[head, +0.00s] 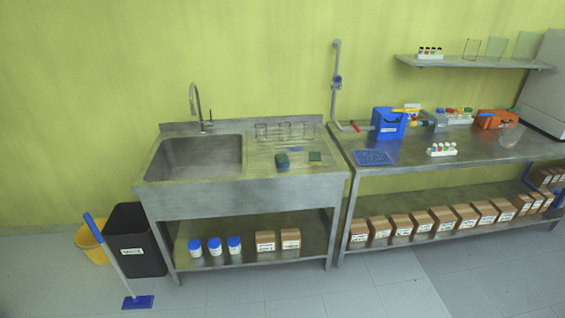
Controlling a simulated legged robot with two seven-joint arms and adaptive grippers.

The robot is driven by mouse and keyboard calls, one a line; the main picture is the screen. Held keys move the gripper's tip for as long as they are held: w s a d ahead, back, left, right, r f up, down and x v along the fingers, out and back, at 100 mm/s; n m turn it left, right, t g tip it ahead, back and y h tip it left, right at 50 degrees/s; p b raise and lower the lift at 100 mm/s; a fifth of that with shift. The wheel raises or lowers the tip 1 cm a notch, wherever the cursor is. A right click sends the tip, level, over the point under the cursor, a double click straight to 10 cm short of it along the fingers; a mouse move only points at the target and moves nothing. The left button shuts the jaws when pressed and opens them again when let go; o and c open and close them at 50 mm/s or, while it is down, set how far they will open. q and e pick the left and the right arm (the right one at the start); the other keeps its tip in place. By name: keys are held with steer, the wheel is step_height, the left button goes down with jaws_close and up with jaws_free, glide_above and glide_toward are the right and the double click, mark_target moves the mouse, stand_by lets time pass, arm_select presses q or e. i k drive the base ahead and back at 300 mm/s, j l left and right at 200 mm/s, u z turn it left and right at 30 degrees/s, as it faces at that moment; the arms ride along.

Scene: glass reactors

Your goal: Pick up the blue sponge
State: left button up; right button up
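A dark teal-blue sponge-like block (282,160) lies on the drainboard to the right of the sink basin. A smaller green and yellowish sponge (315,157) lies to its right, apart from it. A small flat blue item (295,148) lies just behind them, too small to make out. Which of these is the blue sponge is hard to tell at this size; the teal-blue block looks the likeliest. Neither of my grippers is in view.
The steel sink unit (240,193) has a basin (197,158) and a tall faucet (194,105). Glass beakers (284,130) stand behind the sponges. A crowded workbench (420,160) adjoins on the right. A black bin (135,238) and a blue mop (138,301) stand left; the floor in front is clear.

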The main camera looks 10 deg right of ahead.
mark_target(281, 161)
steer(key=i+l+u, duration=0.35)
steer(key=i+l, duration=0.2)
steer(key=i+l+u, duration=0.35)
steer(key=i+l, duration=0.25)
steer(key=l, duration=0.1)
